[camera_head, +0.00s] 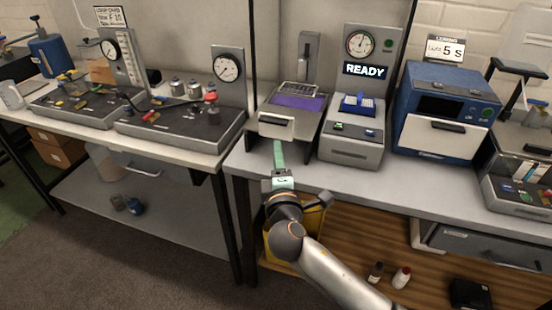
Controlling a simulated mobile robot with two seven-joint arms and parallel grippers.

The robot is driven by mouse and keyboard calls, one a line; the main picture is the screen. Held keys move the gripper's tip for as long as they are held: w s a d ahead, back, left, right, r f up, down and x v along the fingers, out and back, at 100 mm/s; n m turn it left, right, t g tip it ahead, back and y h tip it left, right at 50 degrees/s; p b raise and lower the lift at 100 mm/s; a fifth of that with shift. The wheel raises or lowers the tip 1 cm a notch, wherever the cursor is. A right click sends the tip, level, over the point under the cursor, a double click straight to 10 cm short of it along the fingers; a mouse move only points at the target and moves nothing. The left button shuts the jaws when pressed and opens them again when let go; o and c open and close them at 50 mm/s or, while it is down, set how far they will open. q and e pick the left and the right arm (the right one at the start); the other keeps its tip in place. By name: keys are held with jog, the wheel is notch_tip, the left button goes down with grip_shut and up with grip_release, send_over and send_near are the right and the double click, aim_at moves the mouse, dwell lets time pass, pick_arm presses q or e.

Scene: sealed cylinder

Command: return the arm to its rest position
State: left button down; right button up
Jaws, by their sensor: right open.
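My right arm comes in from the bottom right, with its grey links reaching up to the front edge of the grey table (350,185). My right gripper (279,152) has a teal end and is open. It is in front of the machine with the purple tray (298,103), near that machine's white front handle (276,125). I cannot tell whether it touches the machine. No object shows clearly between its fingers. My left gripper is not in view.
A machine showing READY (364,69) and a blue oven-like box (446,105) stand to the right. Dark panels with gauges (228,67) fill the left table. A yellow bin (312,222) is below, behind my arm. Small bottles (401,277) stand on the wooden lower shelf.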

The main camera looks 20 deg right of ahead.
dwell(0.5)
jog(key=s+f+m+g+y, duration=0.25)
jog(key=s+f, duration=0.35)
jog(key=f, duration=0.4)
jog(key=s+f+m+g+y, duration=0.1)
jog(key=s+f+m+g, duration=0.3)
jog(key=f, duration=0.6)
jog(key=s+d+f+m+g+y, duration=0.1)
jog(key=s+f+m, duration=0.2)
jog(key=s, duration=0.6)
jog(key=s+d+f+m+g+y, duration=0.1)
jog(key=s+f+m, duration=0.3)
jog(key=s+f, duration=0.3)
jog(key=shift+s+d+f, duration=0.2)
jog(key=shift+s+d, duration=0.15)
jog(key=shift+s, duration=0.75)
jog(key=shift+d+m, duration=0.1)
jog(key=shift+m, duration=0.15)
